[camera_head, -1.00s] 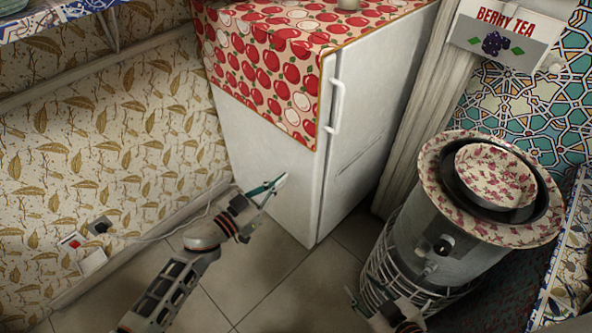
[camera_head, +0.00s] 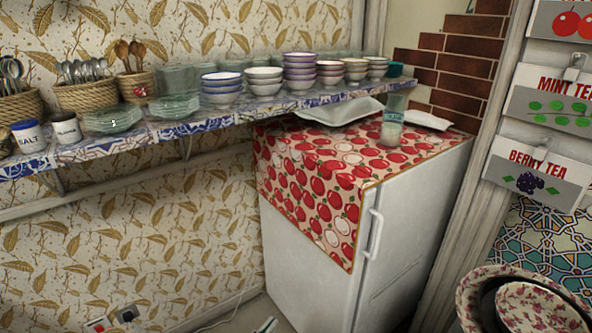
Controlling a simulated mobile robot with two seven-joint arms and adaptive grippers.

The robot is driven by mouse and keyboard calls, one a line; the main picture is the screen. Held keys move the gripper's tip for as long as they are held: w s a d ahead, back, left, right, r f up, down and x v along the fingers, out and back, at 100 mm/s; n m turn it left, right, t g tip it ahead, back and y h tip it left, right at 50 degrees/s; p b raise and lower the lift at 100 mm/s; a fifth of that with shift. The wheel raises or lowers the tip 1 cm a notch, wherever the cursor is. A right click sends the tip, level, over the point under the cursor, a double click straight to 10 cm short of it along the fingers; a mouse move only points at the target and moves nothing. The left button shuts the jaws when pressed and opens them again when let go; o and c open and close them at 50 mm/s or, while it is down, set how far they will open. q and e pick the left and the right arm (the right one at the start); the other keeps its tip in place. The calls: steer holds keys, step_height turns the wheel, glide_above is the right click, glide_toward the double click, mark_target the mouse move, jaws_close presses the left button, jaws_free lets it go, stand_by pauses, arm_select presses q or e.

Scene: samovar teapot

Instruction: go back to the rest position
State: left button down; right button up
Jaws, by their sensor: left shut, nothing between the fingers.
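Only the tip of my left gripper (camera_head: 267,325) shows, at the bottom edge in front of the white fridge (camera_head: 312,290). It is shut and empty. The rest of my left arm is below the picture. My right gripper is not in view.
A tiled shelf (camera_head: 192,128) on the left wall holds stacked bowls, glass plates, jars and cutlery baskets. An apple-print cloth (camera_head: 320,190) covers the fridge, with a glass jar (camera_head: 391,130) on top. A floral bowl (camera_head: 532,305) sits on the samovar at the lower right.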

arm_select(q)
steer(key=s+a+f+n+g+y+p, duration=0.1)
steer(key=s+a+f+g+y+p, duration=0.1)
steer(key=s+a, duration=0.4)
steer(key=s+a+f+n+g+y+p, duration=0.1)
steer(key=s+a, duration=0.6)
steer(key=s, duration=0.7)
step_height(320, 180, down, 3)
steer(key=g+y+p, duration=0.1)
steer(key=y, duration=0.2)
steer(key=shift+s+a+r+y, duration=0.2)
steer(key=shift+s+a+y, duration=0.05)
steer(key=shift+y, duration=0.05)
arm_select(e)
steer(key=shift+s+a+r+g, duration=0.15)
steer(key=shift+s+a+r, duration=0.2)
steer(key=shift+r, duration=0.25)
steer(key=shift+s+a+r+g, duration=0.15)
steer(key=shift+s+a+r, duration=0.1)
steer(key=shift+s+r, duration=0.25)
